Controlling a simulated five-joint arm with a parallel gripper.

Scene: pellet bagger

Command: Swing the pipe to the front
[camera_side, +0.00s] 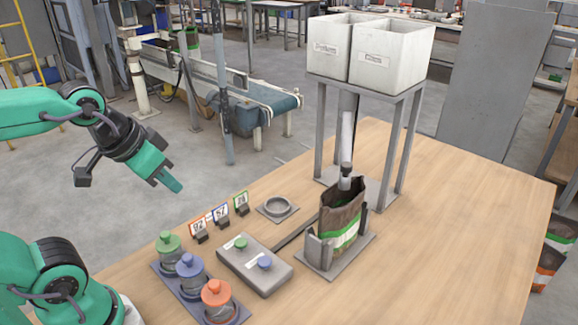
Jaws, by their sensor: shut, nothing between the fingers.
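A light grey pipe (347,130) comes down from under the two white bins (370,48) inside a grey frame stand (319,130). Its lower end is a dark and light spout (345,176) at the mouth of an open brown bag (341,221) with a green and white band. The bag stands upright in a grey holder (322,253). I cannot tell whether the spout is inside the bag or just behind its rim. My gripper (171,182) is shut and empty, in the air at the left, well apart from the pipe.
A tray (246,318) holds jars with green, blue and orange lids. A grey box (254,267) with a green and a blue knob sits beside it. Several number cards (220,215) and a grey ring (277,208) stand behind. The table's right side (465,235) is clear.

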